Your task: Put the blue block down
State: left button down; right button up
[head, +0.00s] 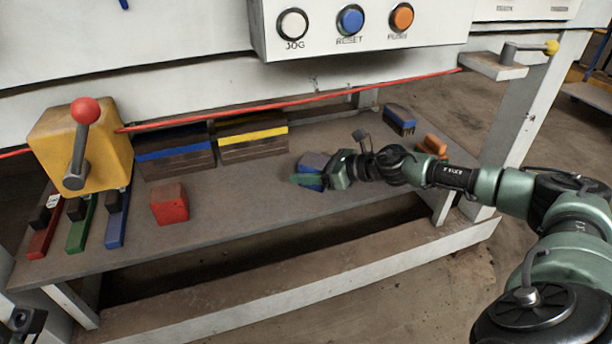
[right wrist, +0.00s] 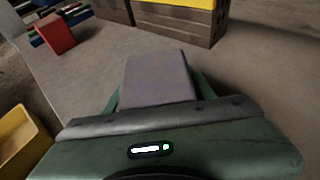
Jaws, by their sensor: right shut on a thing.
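The blue block (head: 313,163) is between the fingers of my right gripper (head: 322,176), over the front right part of the grey bench (head: 245,190). My right gripper is shut on it. In the right wrist view the block (right wrist: 158,78) looks greyish-blue, with green fingers on both sides. Its underside is hidden, so I cannot tell whether it touches the bench. My left gripper's fingers do not show.
A box with a blue stripe (head: 174,156) and a yellow-striped one (head: 252,141) stand behind. A red block (head: 169,204) is left. A blue-topped brush (head: 399,119) and orange object (head: 432,145) are at right. Bare bench lies between the red block and gripper.

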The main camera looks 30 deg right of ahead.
jog(key=shift+r, duration=0.15)
jog(key=shift+f, duration=0.25)
jog(key=o, duration=1.6)
jog(key=shift+c, duration=0.2)
